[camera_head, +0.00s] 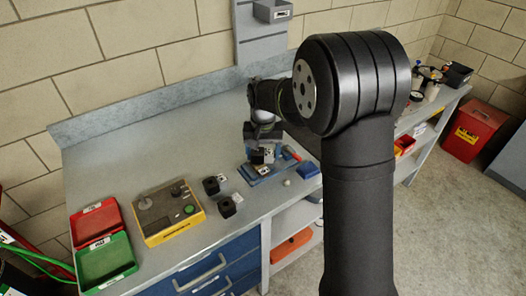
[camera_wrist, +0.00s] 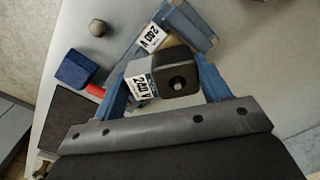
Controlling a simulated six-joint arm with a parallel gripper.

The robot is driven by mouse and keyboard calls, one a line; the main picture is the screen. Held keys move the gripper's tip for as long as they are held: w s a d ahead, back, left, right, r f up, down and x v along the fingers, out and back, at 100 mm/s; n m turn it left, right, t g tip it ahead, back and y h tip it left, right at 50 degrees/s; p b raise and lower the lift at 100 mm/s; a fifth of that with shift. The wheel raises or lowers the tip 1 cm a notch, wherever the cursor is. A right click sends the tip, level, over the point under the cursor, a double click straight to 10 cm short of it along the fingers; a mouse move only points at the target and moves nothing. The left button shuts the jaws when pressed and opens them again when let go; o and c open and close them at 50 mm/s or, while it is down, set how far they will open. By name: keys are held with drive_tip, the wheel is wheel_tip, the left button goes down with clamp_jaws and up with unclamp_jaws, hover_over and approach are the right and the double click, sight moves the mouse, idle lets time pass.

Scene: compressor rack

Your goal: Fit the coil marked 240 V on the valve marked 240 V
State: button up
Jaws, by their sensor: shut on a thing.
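My gripper (camera_wrist: 165,84) is shut on a black block-shaped coil (camera_wrist: 172,66), with a blue finger on each side. The coil's white label (camera_wrist: 140,87) appears to read 240 V. Its near face has a round dark opening with a pale spot inside; I cannot tell whether that is a stem. Beyond it is the blue valve base (camera_wrist: 181,22) with a tag (camera_wrist: 149,38) marked 240 V. The coil hides most of the valve, so I cannot tell whether they touch. In the head view my gripper (camera_head: 262,143) and the coil (camera_head: 258,157) are over the blue base (camera_head: 253,179).
Two black blocks (camera_head: 211,186) (camera_head: 228,208) with white tags stand left of the base. A yellow box (camera_head: 170,212), a red tray (camera_head: 97,222) and a green tray (camera_head: 107,261) are farther left. A blue block (camera_head: 308,170), red-tipped item (camera_head: 291,153) and small knob (camera_head: 286,182) are close right.

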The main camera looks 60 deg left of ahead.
drive_tip(key=shift+f, duration=0.3)
drive_tip(key=o, duration=1.3)
drive_tip(key=shift+r, duration=3.55)
drive_tip(key=shift+f, duration=3.55)
drive_tip(key=shift+r, duration=0.1)
